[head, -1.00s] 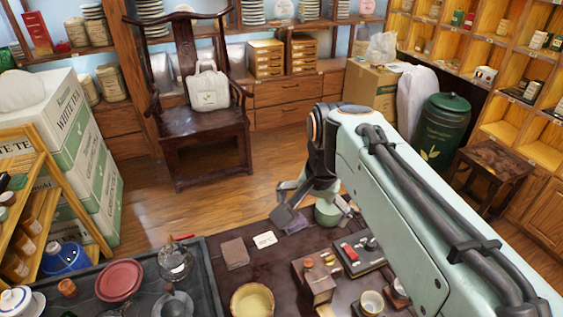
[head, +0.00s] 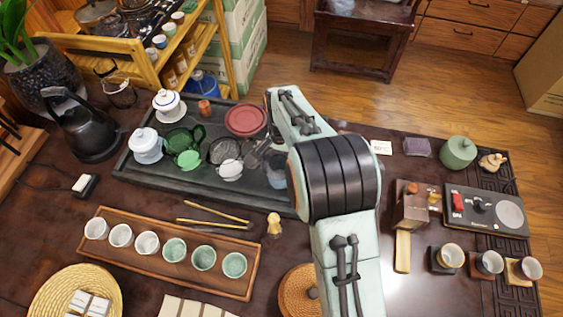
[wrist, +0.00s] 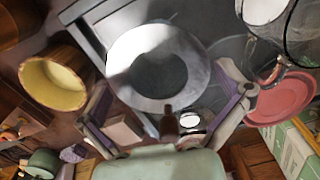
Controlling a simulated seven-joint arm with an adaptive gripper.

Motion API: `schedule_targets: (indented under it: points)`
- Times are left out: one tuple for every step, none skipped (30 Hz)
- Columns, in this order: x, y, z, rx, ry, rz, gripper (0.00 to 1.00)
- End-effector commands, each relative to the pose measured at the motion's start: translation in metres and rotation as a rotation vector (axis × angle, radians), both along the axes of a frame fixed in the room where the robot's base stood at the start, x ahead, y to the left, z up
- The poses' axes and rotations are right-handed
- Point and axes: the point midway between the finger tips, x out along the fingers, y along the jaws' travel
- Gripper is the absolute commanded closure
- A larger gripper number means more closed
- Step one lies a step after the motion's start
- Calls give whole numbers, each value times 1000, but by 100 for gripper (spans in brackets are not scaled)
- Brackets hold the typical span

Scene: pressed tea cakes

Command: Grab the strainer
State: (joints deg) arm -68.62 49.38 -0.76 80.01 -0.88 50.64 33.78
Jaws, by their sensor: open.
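The strainer (wrist: 122,62) shows large in the wrist view, a round pale metal rim around a dark centre. A short brown handle (wrist: 168,123) points from its rim toward my palm. My gripper (wrist: 168,98) is open, with one finger on each side of the handle; I see no finger closed on it. In the head view my gripper (head: 262,153) is low over the dark tray (head: 128,167), and the strainer there is mostly hidden by my arm.
A red plate (head: 246,120) lies beside the gripper. A glass vessel (head: 225,151) and a white cup (head: 231,171) stand close on its left. A yellow bowl (wrist: 58,84) is left in the wrist view. A wooden tray of several cups (head: 165,262) lies in front.

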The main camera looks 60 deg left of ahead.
Motion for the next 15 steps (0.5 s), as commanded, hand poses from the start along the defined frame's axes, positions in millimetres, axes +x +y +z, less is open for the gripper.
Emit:
schedule_targets:
  points:
    - [0, 0, -2, 0, 0, 0, 0]
    - [0, 0, -3, 0, 0, 0, 0]
    - [0, 0, -3, 1, -1, 0, 0]
    - [0, 0, -3, 1, -1, 0, 0]
    - [0, 0, -3, 1, 0, 0, 0]
    - [0, 0, -3, 1, 0, 0, 0]
    - [0, 0, -3, 1, 0, 0, 0]
    - [0, 0, -3, 1, 0, 0, 0]
    - [0, 0, -3, 1, 1, 0, 13]
    - [0, 0, -3, 1, 1, 0, 22]
    - [0, 0, -3, 1, 1, 0, 31]
    - [0, 0, -3, 1, 1, 0, 35]
    - [0, 0, -3, 1, 1, 0, 35]
    - [0, 0, -3, 1, 1, 0, 35]
    - [0, 0, -3, 1, 1, 0, 35]
